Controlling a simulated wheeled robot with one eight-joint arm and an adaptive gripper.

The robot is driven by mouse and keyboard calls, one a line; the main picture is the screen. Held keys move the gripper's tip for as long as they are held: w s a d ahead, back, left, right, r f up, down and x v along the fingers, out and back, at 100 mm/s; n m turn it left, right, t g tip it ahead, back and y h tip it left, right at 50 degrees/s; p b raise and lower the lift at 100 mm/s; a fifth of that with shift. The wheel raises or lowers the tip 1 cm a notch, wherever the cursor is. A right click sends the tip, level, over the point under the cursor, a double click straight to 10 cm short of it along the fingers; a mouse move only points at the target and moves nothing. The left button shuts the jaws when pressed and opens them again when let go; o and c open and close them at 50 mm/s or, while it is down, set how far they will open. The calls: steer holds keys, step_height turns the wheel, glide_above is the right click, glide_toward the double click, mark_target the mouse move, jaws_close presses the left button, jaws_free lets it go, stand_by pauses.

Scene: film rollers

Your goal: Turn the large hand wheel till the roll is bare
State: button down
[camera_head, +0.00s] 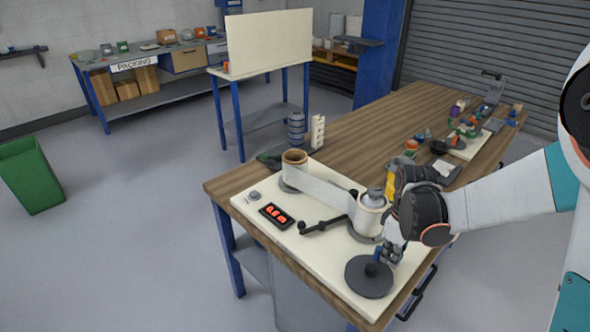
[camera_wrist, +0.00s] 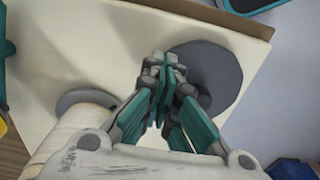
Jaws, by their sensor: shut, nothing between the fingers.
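The large hand wheel (camera_head: 366,287), a flat dark grey disc with a dark knob (camera_head: 372,268), lies at the front right of the cream board. In the wrist view the wheel (camera_wrist: 220,68) is partly hidden behind my fingers. My gripper (camera_head: 388,257) is shut and empty, over the wheel's edge close to the knob; I cannot tell whether it touches. In the wrist view my gripper (camera_wrist: 163,75) shows its fingertips together. A roll with a brown core (camera_head: 295,158) stands at the board's far left. Pale film (camera_head: 325,188) runs from it to a white roll (camera_head: 369,216) beside my wrist.
A black crank (camera_head: 322,226) lies beside the white roll. A black panel with orange switches (camera_head: 276,215) and a small grey knob (camera_head: 254,196) are on the cream board (camera_head: 318,262). Bottles and small parts crowd the wooden table (camera_head: 365,130) behind.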

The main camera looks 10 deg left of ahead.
steer(key=shift+w+a, duration=0.9)
steer(key=shift+w, duration=0.15)
steer(key=shift+w+a, duration=0.25)
steer(key=shift+a, duration=0.5)
steer(key=shift+w+a, duration=0.25)
steer(key=shift+a, duration=0.45)
steer(key=shift+s+a, duration=0.15)
steer(key=shift+a, duration=1)
